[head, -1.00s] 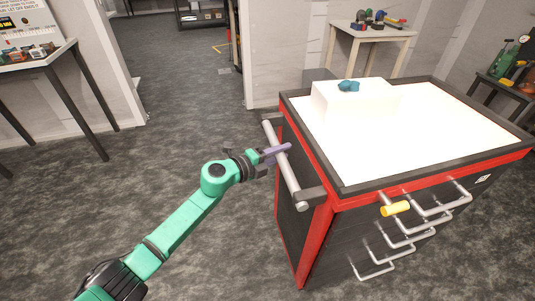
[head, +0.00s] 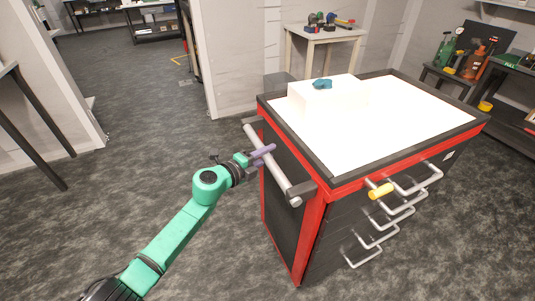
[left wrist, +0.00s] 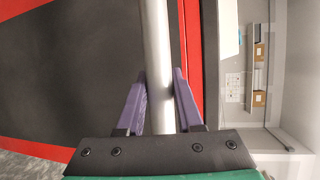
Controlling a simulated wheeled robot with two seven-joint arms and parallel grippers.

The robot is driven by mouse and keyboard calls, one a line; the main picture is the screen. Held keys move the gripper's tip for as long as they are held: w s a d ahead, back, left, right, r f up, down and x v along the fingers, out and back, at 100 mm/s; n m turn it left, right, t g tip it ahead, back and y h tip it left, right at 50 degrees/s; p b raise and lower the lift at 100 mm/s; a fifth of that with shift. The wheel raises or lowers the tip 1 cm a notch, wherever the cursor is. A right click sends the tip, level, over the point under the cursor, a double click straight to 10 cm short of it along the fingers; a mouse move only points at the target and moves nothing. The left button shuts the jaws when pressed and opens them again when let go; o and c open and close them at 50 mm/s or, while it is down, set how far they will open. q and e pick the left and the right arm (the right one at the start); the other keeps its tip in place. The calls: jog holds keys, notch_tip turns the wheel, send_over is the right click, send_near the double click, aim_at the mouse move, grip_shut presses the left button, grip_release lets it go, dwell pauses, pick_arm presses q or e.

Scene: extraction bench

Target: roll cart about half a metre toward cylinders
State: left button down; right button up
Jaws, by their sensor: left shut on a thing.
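The cart (head: 310,240) is a dark chest with red edges, a white top and several drawers with silver handles. A grey push bar (head: 281,179) runs along its left side. My left gripper (head: 263,154) is shut on this bar, near its middle. In the left wrist view the two purple fingers (left wrist: 160,100) stand on either side of the silver bar (left wrist: 157,45). The cylinders (head: 470,55), green and orange, stand on a dark bench at the back right. My right gripper is not in view.
A white box (head: 305,98) with a teal object (head: 322,84) on it sits on the cart top. A small table (head: 322,35) with coloured items stands behind the cart by the wall. Grey floor is open to the left and front right.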

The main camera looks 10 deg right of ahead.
pick_arm(q)
jog(key=c, duration=0.6)
grip_release()
jog(key=p+v, duration=0.1)
jog(key=v, duration=1.3)
jog(key=shift+s+a, duration=0.15)
jog(key=shift+a, duration=0.05)
